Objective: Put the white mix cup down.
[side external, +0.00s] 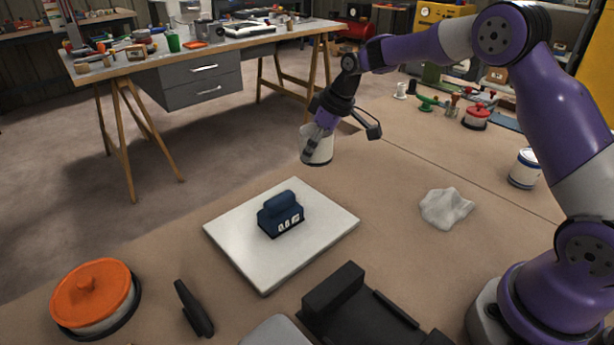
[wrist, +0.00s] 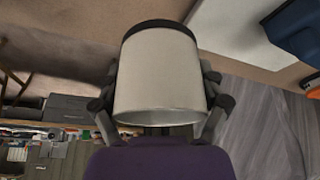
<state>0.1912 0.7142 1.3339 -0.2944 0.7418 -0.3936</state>
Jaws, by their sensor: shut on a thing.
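The white mix cup (side external: 317,149) is in my gripper (side external: 316,137), with a finger against its side in the side external view. It is near the far edge of the brown workbench, beyond the white board. I cannot tell for sure whether its base touches the bench or hangs just clear. In the wrist view the cup (wrist: 160,75) fills the middle, with a dark band at one end and the gripper's fingers (wrist: 160,98) on both sides of it. The gripper is shut on the cup.
A white board (side external: 240,235) carries a dark blue block (side external: 281,215). An orange-lidded tin (side external: 92,296) stands at front left. A crumpled white cloth (side external: 446,207) and a white-and-blue can (side external: 524,168) lie to the right. The brown bench (side external: 385,200) is bare between board and cloth.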

